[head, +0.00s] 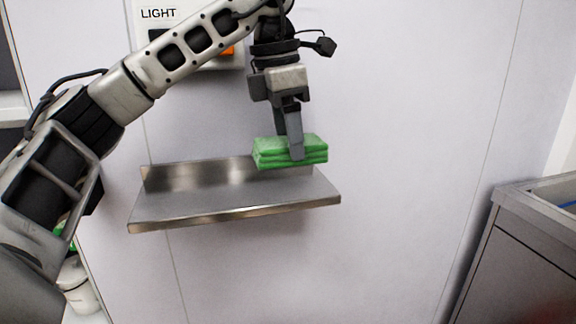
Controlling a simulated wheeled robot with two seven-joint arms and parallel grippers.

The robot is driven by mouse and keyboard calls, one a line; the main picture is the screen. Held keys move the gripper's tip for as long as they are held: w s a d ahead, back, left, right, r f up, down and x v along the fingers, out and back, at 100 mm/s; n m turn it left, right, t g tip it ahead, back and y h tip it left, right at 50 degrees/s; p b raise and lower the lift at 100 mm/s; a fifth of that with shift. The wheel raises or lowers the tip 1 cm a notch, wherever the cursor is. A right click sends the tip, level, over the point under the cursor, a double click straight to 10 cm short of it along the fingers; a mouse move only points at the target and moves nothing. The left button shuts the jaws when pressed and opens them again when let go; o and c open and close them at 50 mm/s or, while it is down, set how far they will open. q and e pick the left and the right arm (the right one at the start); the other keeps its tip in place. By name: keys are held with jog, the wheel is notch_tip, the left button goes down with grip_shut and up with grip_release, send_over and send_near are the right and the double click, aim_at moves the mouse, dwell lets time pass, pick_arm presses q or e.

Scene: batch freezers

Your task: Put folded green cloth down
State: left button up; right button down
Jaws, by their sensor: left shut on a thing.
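The folded green cloth (268,152) is a thick, layered block in the head view. My left gripper (292,150) points down and is shut on it, with one finger showing on its near side. The cloth is over the right back part of a metal wall shelf (200,207). I cannot tell whether it touches the shelf. The part of the cloth behind the near finger is hidden. My right gripper is not in view.
The shelf has a raised back lip (190,176), and its visible top is bare. A panel marked LIGHT (160,14) is on the wall above, partly behind my left arm. A steel counter (520,240) stands at the right. A white container (76,285) is at the lower left.

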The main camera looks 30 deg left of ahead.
aim_at(286, 137)
pick_arm(q)
jog(key=w+f, duration=0.1)
jog(key=a+f, duration=0.1)
jog(key=shift+w+a+f, duration=0.15)
jog(key=shift+w+f, duration=0.2)
jog(key=shift+w, duration=0.05)
jog(key=shift+w+a+f, duration=0.1)
jog(key=shift+w+f, duration=0.05)
jog(key=shift+f, duration=1.6)
jog(key=shift+f, duration=0.1)
jog(key=o, duration=0.9)
jog(key=r, duration=0.4)
jog(key=s+r+p, duration=0.1)
jog(key=r, duration=0.3)
jog(key=a+r+p, duration=0.1)
jog(key=r, duration=0.3)
jog(key=shift+s+r, duration=0.1)
jog(key=shift+s, duration=0.05)
